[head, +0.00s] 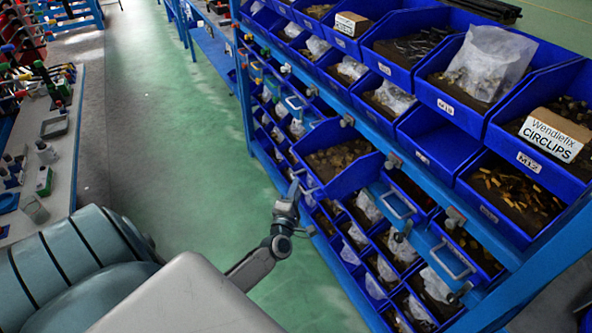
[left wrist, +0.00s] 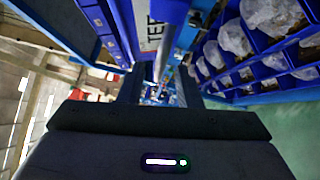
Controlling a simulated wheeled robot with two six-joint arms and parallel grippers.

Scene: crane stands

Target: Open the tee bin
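The tee bin (head: 338,158) is a blue bin of dark small parts in the rack. It stands out from its row, tilted towards the aisle. Its pale handle (head: 306,187) is on its front. My left gripper (head: 294,190) is at the left end of this handle, close against it. In the left wrist view a white label reading "TEE" (left wrist: 154,24) shows above the fingers of my left gripper (left wrist: 159,88). The fingers stand apart with a visible gap between them. Whether they touch the handle is unclear. My right gripper is not in view.
Blue rack rails and neighbouring bins (head: 385,270) with handles lie right of and below the gripper. Upper open bins (head: 440,140) overhang on the right. A workbench (head: 60,180) with tools stands at left. The green floor (head: 180,130) between is clear.

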